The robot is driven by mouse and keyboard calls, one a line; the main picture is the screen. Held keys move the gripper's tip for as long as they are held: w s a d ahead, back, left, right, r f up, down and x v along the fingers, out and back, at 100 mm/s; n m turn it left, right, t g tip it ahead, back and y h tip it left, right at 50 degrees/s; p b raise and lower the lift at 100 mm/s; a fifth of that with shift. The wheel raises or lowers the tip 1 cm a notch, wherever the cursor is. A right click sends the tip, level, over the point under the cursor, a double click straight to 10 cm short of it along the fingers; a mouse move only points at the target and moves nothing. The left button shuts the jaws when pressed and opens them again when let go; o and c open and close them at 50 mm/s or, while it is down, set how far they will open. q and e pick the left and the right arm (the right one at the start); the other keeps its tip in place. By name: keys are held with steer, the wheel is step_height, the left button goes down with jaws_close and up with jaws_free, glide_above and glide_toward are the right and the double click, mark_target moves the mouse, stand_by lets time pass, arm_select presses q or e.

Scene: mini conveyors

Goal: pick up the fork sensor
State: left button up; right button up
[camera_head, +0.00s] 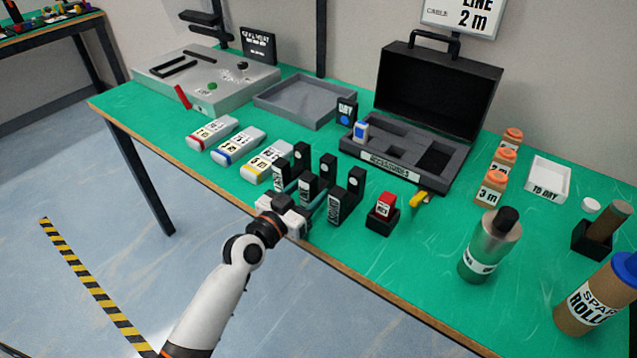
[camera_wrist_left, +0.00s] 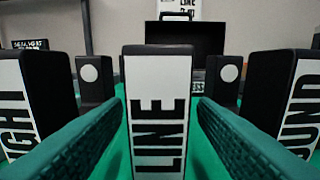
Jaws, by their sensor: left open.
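Black upright blocks with white labels stand at the table's front edge, with black posts behind them bearing white dots. The middle one, the LINE block (camera_head: 307,187), fills the centre of the left wrist view (camera_wrist_left: 158,110). Blocks with partly visible labels stand to its left (camera_wrist_left: 18,105) and right (camera_wrist_left: 298,105). I cannot tell which thing is the fork sensor. My left gripper (camera_head: 293,195) is open, its teal fingers level, one on each side of the LINE block in the wrist view (camera_wrist_left: 164,112). Contact cannot be told. My right gripper is not in view.
A red-topped black holder (camera_head: 382,218) and a yellow piece (camera_head: 420,199) lie to the right. Behind stand an open black case (camera_head: 430,170), a grey tray (camera_head: 262,104) and several labelled white boxes (camera_head: 265,162). Bottles and a cylinder fill the right end.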

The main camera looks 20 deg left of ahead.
arm_select(q)
steer(key=x, duration=0.4)
steer(key=shift+s+a+r, duration=0.1)
steer(key=c, duration=1.1)
